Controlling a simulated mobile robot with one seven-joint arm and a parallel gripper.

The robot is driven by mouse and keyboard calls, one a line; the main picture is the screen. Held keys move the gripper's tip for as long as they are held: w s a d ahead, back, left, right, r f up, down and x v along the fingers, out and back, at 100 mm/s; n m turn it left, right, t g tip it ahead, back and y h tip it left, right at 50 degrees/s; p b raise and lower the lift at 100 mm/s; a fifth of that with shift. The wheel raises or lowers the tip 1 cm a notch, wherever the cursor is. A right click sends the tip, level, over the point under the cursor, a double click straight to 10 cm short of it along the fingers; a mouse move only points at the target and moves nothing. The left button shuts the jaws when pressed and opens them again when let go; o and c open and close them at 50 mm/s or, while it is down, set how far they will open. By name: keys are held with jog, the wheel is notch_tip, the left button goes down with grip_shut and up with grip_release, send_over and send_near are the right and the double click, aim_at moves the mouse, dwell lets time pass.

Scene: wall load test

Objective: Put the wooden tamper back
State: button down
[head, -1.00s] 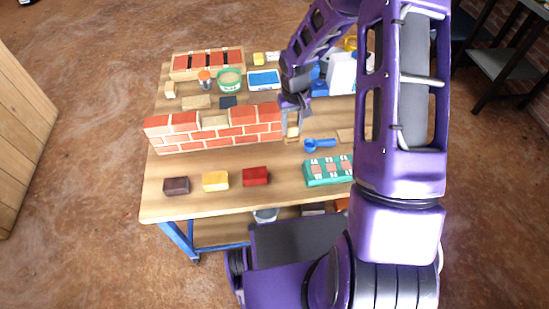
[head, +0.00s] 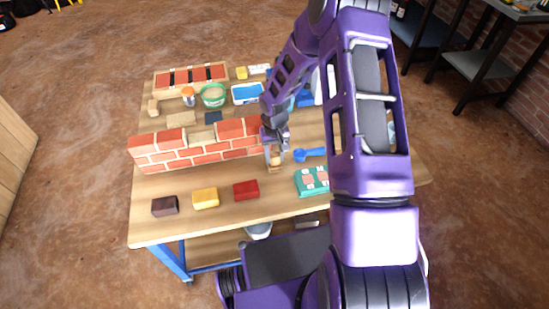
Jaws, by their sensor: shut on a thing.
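My gripper (head: 275,148) is at the right end of the brick wall, pointing down. It is shut on the wooden tamper (head: 275,158), a small pale wooden piece showing just below the fingers. The tamper is low over the table, and a small brownish patch shows under it. I cannot tell whether the tamper touches what is beneath it. My fingers hide its upper part.
The brick wall (head: 190,150) stands just left of my gripper. A blue scoop (head: 309,154) and a teal brick-patterned box (head: 312,181) are to the right. Dark, yellow (head: 206,198) and red (head: 246,189) blocks lie in front. Tubs and a brick tray (head: 190,78) are behind.

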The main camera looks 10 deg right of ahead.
aim_at(275, 154)
jog(key=shift+f, duration=0.3)
jog(key=shift+f, duration=0.15)
jog(key=shift+f, duration=0.15)
jog(key=shift+c, duration=2.2)
grip_release()
jog(key=shift+r, duration=0.25)
notch_tip(275, 154, up, 12)
jog(key=p, duration=0.2)
